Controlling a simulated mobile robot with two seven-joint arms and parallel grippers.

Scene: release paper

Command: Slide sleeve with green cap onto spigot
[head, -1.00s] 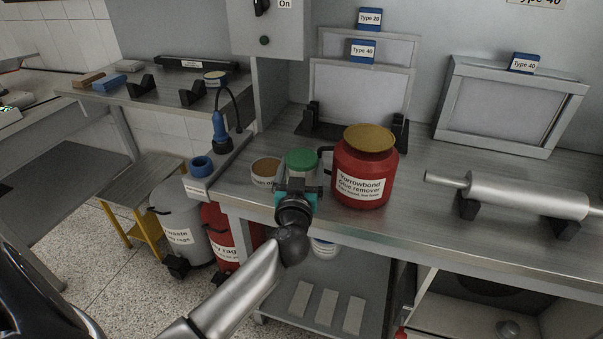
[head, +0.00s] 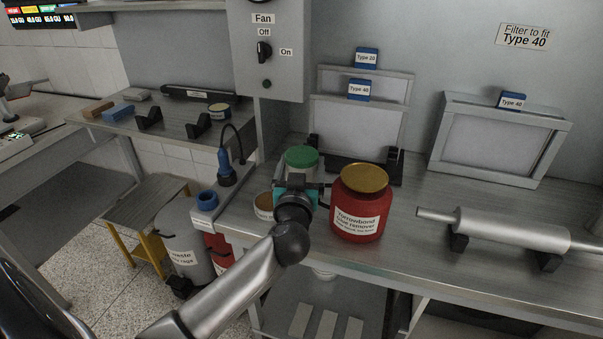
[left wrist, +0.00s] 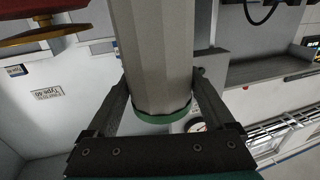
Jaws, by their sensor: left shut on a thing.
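The sleeve with the green cap (head: 301,157) is a pale cylinder, upright, in the middle of the head view. My left gripper (head: 299,187) is shut on it from the front, and it appears held above the bench. In the left wrist view the pale sleeve (left wrist: 153,55) runs between the two fingers of the left gripper (left wrist: 160,98), with a green rim (left wrist: 163,114) at its near end. I cannot tell for certain which item is the spigot. My right gripper is in neither view.
A red glue remover jar (head: 359,207) stands close right of the sleeve. A brown-topped can (head: 264,203) is partly hidden at left. A blue tool (head: 225,165) and blue ring (head: 207,198) sit farther left. A metal roller (head: 510,232) rests on supports at right.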

